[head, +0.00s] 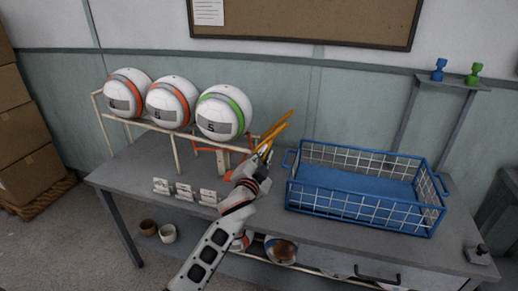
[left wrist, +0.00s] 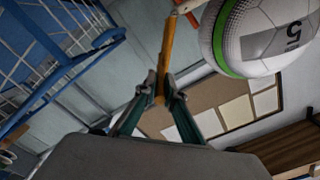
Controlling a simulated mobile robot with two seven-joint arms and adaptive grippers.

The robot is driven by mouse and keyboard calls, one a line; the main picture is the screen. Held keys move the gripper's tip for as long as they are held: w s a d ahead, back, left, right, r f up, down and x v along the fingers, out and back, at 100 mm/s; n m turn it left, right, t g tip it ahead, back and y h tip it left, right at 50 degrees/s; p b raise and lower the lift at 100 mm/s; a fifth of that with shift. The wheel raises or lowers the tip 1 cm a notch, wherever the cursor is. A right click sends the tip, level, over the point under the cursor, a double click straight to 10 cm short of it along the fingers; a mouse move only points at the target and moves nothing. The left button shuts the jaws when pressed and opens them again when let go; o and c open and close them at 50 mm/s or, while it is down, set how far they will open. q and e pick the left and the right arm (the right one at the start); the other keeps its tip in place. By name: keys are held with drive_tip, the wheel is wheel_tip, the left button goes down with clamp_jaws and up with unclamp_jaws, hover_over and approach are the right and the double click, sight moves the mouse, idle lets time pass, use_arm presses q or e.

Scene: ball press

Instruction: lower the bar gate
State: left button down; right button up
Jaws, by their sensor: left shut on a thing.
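The orange bar gate (head: 276,130) is at the right end of the ball rack, beside the ball with the green band (head: 223,113), and slants up to the right. My left gripper (head: 264,154) is shut on the bar. In the left wrist view the orange bar (left wrist: 167,48) runs from the rack end down between the closed fingertips (left wrist: 160,90). The ball with the green band (left wrist: 262,38) is close beside the bar there. My right gripper is not in view.
Two balls with orange bands (head: 128,92) (head: 171,102) sit on the pale rack (head: 143,124) to the left. A blue wire basket (head: 365,208) stands on the grey table right of my gripper. Small white cards (head: 184,191) stand at the table's front.

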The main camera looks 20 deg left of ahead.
use_arm(q)
wheel_tip(320, 180, down, 8)
drive_tip(key=d+m+b, duration=0.2)
drive_tip(key=m+b, duration=0.1)
drive_tip(key=m, duration=0.7)
drive_tip(key=shift+d+m, duration=0.2)
drive_tip(key=shift+m, duration=0.1)
drive_tip(key=c, duration=2.1)
unclamp_jaws()
drive_tip(key=shift+c, duration=0.2)
